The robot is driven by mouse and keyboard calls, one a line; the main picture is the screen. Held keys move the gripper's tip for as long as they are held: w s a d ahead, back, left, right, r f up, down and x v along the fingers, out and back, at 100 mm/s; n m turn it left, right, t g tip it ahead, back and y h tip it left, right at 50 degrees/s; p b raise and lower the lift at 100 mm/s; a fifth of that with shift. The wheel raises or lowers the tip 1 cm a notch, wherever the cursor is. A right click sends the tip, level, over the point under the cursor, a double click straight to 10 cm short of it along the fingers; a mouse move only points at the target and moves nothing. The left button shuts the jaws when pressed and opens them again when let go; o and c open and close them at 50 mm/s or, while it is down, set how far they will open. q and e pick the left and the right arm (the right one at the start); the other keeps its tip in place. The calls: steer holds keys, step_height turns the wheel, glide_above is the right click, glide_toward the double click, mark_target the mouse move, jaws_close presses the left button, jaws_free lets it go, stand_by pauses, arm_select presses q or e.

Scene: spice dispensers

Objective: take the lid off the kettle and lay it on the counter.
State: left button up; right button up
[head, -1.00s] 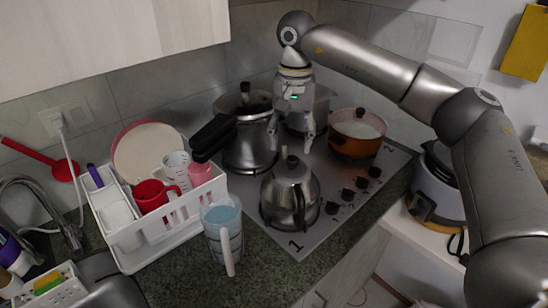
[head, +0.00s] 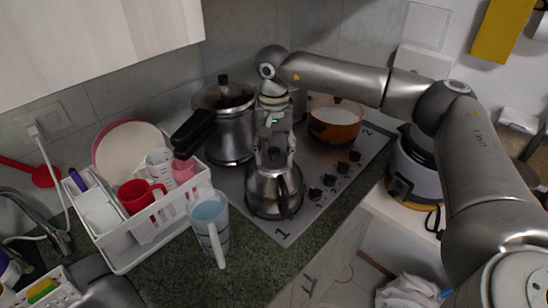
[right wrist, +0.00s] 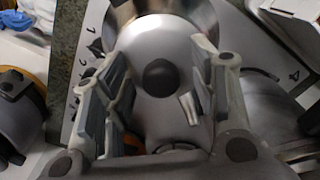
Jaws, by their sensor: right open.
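The steel kettle (head: 268,200) stands on the near part of the hob, with its dark handle toward me. My right gripper (head: 276,160) points down right above it, with its fingers at the height of the lid and hiding the lid in the head view. In the right wrist view the shiny lid (right wrist: 150,110) with its round black knob (right wrist: 160,75) lies between the two fingers of the right gripper (right wrist: 155,55). The fingers are open, with a gap on each side of the knob. My left gripper is not in view.
A large pot (head: 226,145) with a long black handle stands behind the kettle. An orange pot (head: 334,127) is at the back right. A measuring jug (head: 211,222) and a white dish rack (head: 150,235) stand at the left. Bare counter (head: 180,280) shows in front.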

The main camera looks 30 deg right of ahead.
steer(key=c, duration=1.1)
steer(key=shift+c, duration=0.2)
